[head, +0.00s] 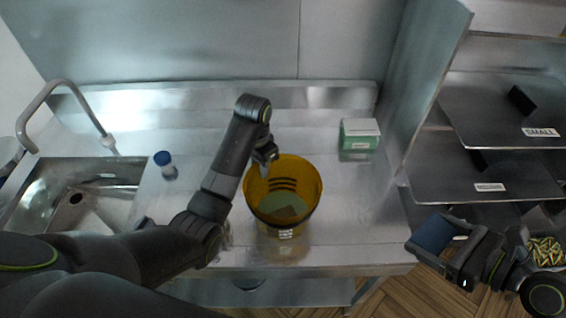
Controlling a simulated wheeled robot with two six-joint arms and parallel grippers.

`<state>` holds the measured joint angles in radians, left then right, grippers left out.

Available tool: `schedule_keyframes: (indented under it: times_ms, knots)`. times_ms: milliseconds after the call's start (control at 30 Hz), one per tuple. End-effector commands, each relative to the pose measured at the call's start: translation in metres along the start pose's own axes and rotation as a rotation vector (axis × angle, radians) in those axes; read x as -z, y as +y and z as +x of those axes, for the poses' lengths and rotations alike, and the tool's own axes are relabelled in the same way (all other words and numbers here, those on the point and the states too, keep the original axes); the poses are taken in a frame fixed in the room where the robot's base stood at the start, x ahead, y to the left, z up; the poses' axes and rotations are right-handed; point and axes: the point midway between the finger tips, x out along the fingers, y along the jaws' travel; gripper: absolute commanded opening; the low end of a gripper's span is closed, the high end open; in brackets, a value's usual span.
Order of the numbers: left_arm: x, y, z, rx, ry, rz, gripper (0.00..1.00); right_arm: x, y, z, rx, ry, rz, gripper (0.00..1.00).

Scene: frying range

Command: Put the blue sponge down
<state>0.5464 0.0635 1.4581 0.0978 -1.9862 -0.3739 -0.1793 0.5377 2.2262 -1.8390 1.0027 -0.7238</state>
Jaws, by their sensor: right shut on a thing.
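The blue sponge (434,233) is a dark blue block at the lower right in the head view. My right gripper (445,255) is shut on it and holds it in front of the shelf rack, to the right of the steel counter. My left gripper (266,155) is at the back rim of an amber see-through bucket (312,190) on the counter. Its fingers are small and dark here, so I cannot tell whether they are open or shut. The bucket holds something greenish with a brownish patch.
The counter (345,215) has free room right of the bucket. A green and white box (359,135) stands at the back. A blue-capped bottle (165,165) stands beside the sink (100,170). Shelves labelled "SMALL" (540,132) stand right; yellowish pieces (545,250) lie below.

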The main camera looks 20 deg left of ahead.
Motion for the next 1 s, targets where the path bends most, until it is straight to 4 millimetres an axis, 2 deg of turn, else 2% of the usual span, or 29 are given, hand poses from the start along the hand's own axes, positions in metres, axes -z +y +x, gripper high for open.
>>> schedule_keyframes:
  times_ms: [33, 200, 1000]
  knots:
    - [0.0002, 0.0, -0.0001, 0.0, 0.0, 0.0, 0.2, 0.0, 0.0, 0.0, 0.0, 0.0, 0.0, 0.58]
    - [0.0002, 0.0, -0.0001, 0.0, 0.0, 0.0, 0.0, 0.0, 0.0, 0.0, 0.0, 0.0, 0.0, 0.58]
    - [-0.0001, -0.0001, 0.0008, 0.0, -0.001, -0.001, 0.0, 0.0001, 0.0, 0.0001, 0.0, 0.0, 0.0, 0.58]
